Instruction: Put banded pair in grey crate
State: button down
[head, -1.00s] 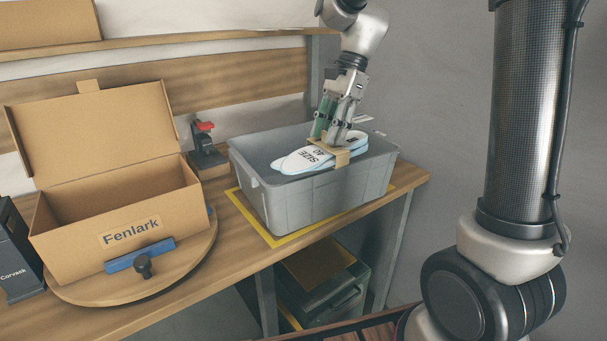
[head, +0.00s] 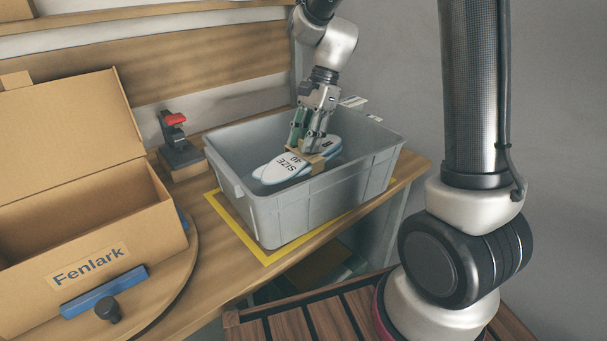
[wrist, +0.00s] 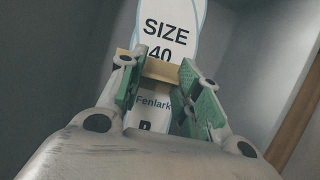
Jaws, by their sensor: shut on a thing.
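The banded pair (head: 283,170) is two pale insoles printed "SIZE 40" with a tan band around them. My gripper (head: 312,146) is shut on the pair at the band and points down. The pair is inside the open grey crate (head: 290,218), tilted, with one end toward the left wall. Whether it touches the crate floor is hidden by the front wall. In the wrist view the pair (wrist: 168,30) lies between my green-padded fingers (wrist: 160,92), with "Fenlark" printed below the band.
The crate stands in a yellow outline (head: 236,232) on the wooden bench. Left are an open Fenlark box (head: 150,230) on a round turntable (head: 178,285) and a red-topped clamp-like device (head: 176,140).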

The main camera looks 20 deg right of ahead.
notch_tip(320, 180, down, 7)
jog(key=shift+f, duration=0.2)
jog(key=shift+f, duration=0.15)
jog(key=c, duration=1)
grip_release()
